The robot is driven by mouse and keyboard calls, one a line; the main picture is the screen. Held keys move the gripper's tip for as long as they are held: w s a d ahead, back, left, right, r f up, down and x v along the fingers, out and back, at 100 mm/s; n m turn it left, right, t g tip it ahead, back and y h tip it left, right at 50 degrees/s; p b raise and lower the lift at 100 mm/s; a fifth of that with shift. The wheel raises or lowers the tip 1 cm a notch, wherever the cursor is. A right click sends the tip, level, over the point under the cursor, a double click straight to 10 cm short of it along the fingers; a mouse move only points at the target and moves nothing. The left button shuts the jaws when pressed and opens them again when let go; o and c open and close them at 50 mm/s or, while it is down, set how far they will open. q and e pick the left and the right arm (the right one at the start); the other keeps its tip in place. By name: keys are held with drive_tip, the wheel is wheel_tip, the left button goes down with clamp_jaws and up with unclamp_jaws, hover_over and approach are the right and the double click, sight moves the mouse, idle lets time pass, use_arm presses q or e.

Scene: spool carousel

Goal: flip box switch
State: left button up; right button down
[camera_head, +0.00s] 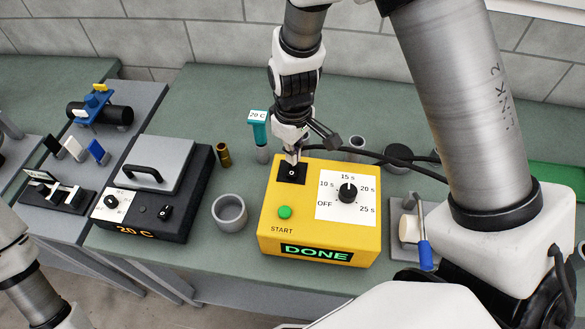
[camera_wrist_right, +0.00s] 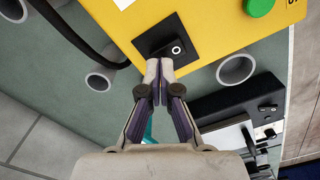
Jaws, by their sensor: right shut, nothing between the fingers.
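The yellow box (camera_head: 271,240) stands on the green table with a black rocker switch (camera_head: 291,174) at its back left corner, a green START button (camera_head: 285,212), a black dial (camera_head: 347,193) and a display reading DONE. In the right wrist view the switch (camera_wrist_right: 172,46) shows a white ring mark at one end. My right gripper (camera_head: 292,157) points down at the switch, shut and empty. In the right wrist view its fingertips (camera_wrist_right: 160,68) overlap the edge of the switch plate; I cannot tell whether they touch it. My left gripper is out of view.
A black heater box (camera_head: 150,226) with a grey lid stands left, and a grey cup (camera_head: 229,212) sits between the boxes. A teal-handled tool (camera_head: 259,132) and a brass piece (camera_head: 223,155) stand behind. A blue-handled tool (camera_head: 425,252) is right of the yellow box.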

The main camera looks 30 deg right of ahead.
drive_tip(key=shift+f+b, duration=0.65)
drive_tip(key=shift+f, duration=0.35)
drive_tip(key=shift+s+r, duration=0.1)
wheel_tip(320, 180, up, 7)
drive_tip(key=p, duration=0.6)
idle(0.6)
